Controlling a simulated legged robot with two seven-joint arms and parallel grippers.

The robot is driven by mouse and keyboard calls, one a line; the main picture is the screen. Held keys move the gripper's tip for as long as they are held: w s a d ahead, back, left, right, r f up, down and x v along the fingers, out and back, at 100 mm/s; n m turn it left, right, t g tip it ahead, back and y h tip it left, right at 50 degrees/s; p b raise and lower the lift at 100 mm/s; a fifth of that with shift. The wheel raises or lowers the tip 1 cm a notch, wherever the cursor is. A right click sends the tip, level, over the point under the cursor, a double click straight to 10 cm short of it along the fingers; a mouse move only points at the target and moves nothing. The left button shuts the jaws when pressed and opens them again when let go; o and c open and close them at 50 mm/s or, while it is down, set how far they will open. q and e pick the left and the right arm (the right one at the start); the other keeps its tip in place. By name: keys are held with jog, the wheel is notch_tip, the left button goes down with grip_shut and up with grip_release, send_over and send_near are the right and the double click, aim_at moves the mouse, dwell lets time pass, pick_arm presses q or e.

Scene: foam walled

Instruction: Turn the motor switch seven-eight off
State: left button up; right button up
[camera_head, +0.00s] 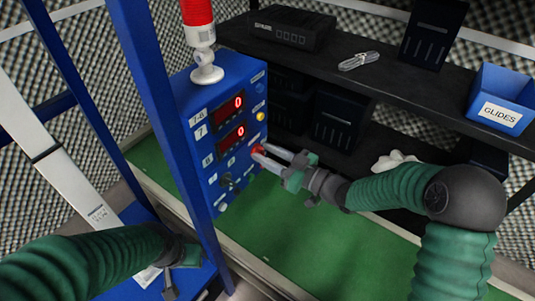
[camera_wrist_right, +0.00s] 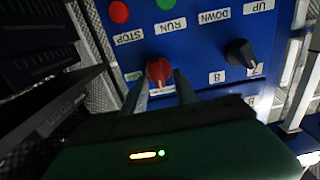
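A blue control box (camera_head: 207,132) carries two red displays reading 0, labels with 7 and 8, and several knobs and buttons. A red knob (camera_wrist_right: 159,70) with a pale pointer mark shows in the right wrist view; it also shows in the head view (camera_head: 258,149). My right gripper (camera_head: 260,156) has its fingers on either side of this knob, apart, with small gaps visible in the right wrist view (camera_wrist_right: 160,84). A black knob (camera_wrist_right: 240,53) sits beside it. The exact switch label is too small to read. My left gripper (camera_head: 172,279) is low at the left, its fingers unclear.
Red (camera_wrist_right: 119,12) and green buttons sit above STOP and RUN labels. A red beacon (camera_head: 198,32) stands on the box. Blue frame posts (camera_head: 150,85) stand left of it. A black shelf (camera_head: 390,90) holds a blue GLIDES bin (camera_head: 501,98). A green surface (camera_head: 310,245) lies below.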

jog(key=shift+d, duration=0.15)
grip_shut()
